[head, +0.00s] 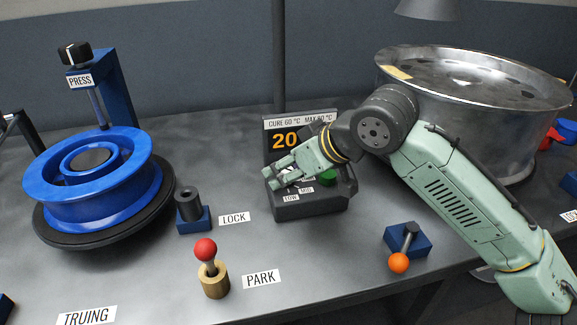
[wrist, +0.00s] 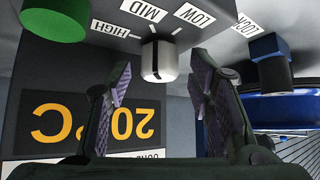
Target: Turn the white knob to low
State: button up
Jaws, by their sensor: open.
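The white knob (wrist: 159,61) stands on a dark control box (head: 312,207), whose LOW, MID and HIGH labels fan around it in the wrist view. A dark line shows on the knob, but I cannot tell surely which label it points to. My gripper (wrist: 158,68) is open, with one finger on each side of the knob in the picture. No contact with the knob is visible. The LOW label (wrist: 195,15) is right of the MID label (wrist: 143,10) in the wrist view.
A green button (head: 345,181) is on the box, right of my gripper. A display (head: 285,140) reading 20 stands behind. A metal drum (head: 470,130) is close behind my arm. The LOCK post (head: 189,205), red-balled PARK lever (head: 206,252) and orange-balled lever (head: 398,262) stand nearby.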

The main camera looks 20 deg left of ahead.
jog(key=shift+f, duration=0.1)
jog(key=shift+c, duration=0.5)
grip_shut()
